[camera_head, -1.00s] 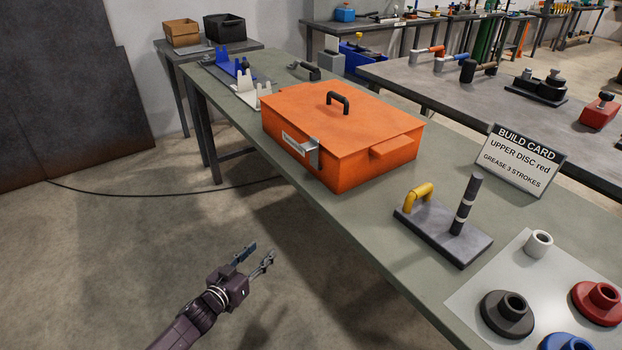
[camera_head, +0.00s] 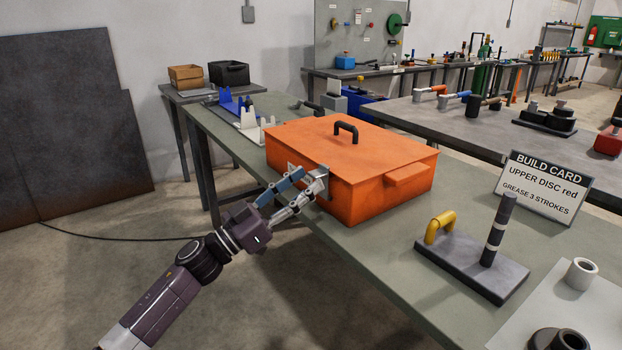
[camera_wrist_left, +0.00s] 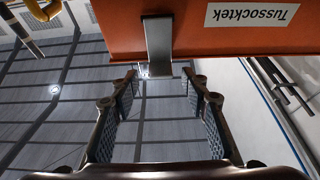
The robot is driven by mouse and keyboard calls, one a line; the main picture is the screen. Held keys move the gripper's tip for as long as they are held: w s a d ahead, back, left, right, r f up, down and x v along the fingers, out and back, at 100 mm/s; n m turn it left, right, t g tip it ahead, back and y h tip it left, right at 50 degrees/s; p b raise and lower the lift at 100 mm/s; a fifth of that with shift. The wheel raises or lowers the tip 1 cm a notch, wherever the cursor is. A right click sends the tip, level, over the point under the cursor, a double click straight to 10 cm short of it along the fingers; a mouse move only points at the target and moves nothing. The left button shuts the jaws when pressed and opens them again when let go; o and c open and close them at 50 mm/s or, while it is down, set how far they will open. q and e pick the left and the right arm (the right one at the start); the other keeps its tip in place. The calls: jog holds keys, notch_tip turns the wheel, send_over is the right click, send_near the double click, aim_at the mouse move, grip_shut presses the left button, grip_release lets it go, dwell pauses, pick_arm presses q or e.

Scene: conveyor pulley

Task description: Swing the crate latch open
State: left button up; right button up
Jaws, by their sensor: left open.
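The orange crate (camera_head: 375,190) sits on the green workbench with its lid on and a black handle on top. Its metal latch (camera_head: 324,179) is on the front face, near the corner, partly covered by my gripper. In the left wrist view the latch (camera_wrist_left: 158,45) is a grey plate jutting past the edge of the orange crate wall (camera_wrist_left: 112,28). My left gripper (camera_head: 311,178) is open at the crate's front, its fingertips close to the latch. In the wrist view the open fingers (camera_wrist_left: 161,78) lie either side of the latch's end; contact cannot be told. My right gripper is not in view.
A grey base with a yellow handle and a dark post (camera_head: 473,262) stands right of the crate. The build card (camera_head: 541,186) is behind it. White and blue brackets (camera_head: 246,122) stand beyond the crate at the left. The floor before the bench is clear.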

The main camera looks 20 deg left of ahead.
pick_arm(q)
jog(key=shift+x, duration=1.25)
jog(key=shift+c, duration=0.4)
jog(key=shift+f, duration=0.1)
grip_shut()
